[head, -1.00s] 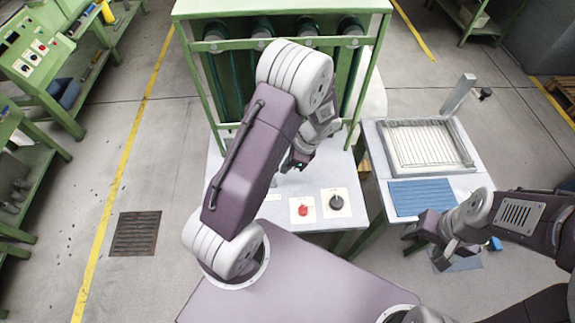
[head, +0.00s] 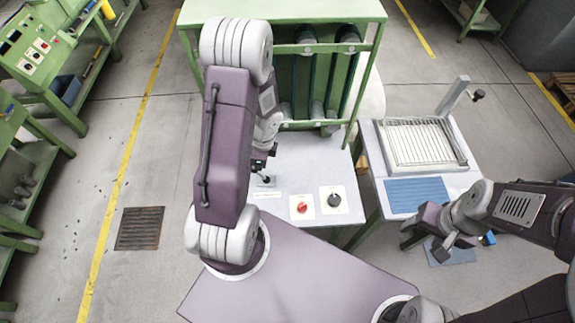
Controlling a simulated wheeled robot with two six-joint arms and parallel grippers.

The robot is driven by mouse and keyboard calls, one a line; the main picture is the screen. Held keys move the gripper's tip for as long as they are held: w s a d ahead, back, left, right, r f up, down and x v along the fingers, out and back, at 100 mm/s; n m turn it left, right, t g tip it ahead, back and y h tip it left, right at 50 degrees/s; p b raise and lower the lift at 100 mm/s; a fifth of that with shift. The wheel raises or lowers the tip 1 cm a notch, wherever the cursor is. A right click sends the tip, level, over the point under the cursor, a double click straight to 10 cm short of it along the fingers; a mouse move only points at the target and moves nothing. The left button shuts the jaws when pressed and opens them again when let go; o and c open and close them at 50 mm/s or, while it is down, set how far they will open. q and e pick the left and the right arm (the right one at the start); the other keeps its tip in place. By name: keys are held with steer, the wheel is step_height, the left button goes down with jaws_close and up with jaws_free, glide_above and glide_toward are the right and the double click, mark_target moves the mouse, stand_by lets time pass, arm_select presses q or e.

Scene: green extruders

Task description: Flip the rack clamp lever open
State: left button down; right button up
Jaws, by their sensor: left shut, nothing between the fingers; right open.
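A small lever with a dark stem (head: 265,179) stands on a grey base on the pale worktop, just behind a white label strip (head: 268,195) too small to read. I take it as the rack clamp lever; its exact tilt is too small to tell. My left gripper (head: 259,164) is shut and empty, just behind and slightly left of the lever; I cannot tell whether they touch. My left arm hides part of the worktop. My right gripper (head: 423,241) is open and empty, in front of the right-hand table.
A red knob (head: 302,207) and a black knob (head: 334,200) sit on the worktop (head: 310,165) to the right. Behind is a green frame (head: 360,85) with dark vertical tubes. The right table carries a wire rack tray (head: 420,143), a blue ribbed mat (head: 417,194) and a grey post (head: 453,96).

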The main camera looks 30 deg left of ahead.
arm_select(q)
steer(key=shift+s+a, duration=0.2)
steer(key=shift+s, duration=0.15)
arm_select(e)
steer(key=shift+d+f, duration=0.15)
steer(key=shift+d, duration=0.1)
arm_select(q)
steer(key=shift+s+f, duration=0.1)
steer(key=shift+s, duration=0.1)
